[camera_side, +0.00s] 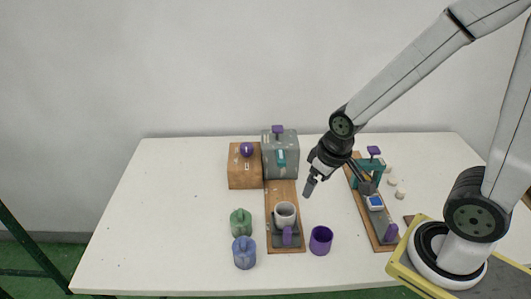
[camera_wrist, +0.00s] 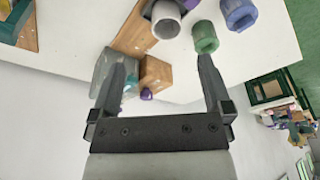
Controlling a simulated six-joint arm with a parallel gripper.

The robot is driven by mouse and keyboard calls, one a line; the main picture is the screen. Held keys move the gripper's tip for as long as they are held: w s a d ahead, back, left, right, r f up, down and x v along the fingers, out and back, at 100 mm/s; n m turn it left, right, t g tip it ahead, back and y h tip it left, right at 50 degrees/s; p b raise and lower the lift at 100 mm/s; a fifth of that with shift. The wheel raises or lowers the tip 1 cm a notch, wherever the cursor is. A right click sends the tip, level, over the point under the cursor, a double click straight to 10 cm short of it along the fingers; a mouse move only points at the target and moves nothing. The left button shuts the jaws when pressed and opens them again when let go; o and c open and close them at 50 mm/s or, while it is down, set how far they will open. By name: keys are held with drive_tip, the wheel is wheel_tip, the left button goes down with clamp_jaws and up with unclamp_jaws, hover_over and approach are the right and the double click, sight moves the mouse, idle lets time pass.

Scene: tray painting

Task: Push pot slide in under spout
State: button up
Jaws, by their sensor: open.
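A grey pot (camera_side: 285,213) stands on a dark slide (camera_side: 277,238) with a purple handle (camera_side: 287,236), at the near end of a wooden board (camera_side: 281,190). At the board's far end is a grey box (camera_side: 270,152) with a teal spout (camera_side: 281,158) on its front. The pot is in front of the spout, apart from it. My gripper (camera_side: 309,190) is open and empty, above the table to the right of the board. In the wrist view, my gripper (camera_wrist: 162,60) has its fingers wide apart, with the pot (camera_wrist: 166,22) beyond them at the top.
A wooden box (camera_side: 243,170) with a purple knob stands left of the grey box. A green jar (camera_side: 241,222) and a blue jar (camera_side: 244,253) stand left of the slide. A purple cup (camera_side: 320,240) stands to its right. Another board (camera_side: 365,212) with a teal device lies further right.

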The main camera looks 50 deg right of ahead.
drive_tip(key=shift+w, duration=0.1)
drive_tip(key=c, duration=0.7)
drive_tip(key=n+g, duration=0.3)
drive_tip(key=n, duration=0.6)
hover_over(288, 229)
wheel_tip(288, 229, down, 9)
drive_tip(key=shift+f, duration=0.1)
drive_tip(key=shift+f, duration=0.1)
drive_tip(key=shift+f, duration=3.75)
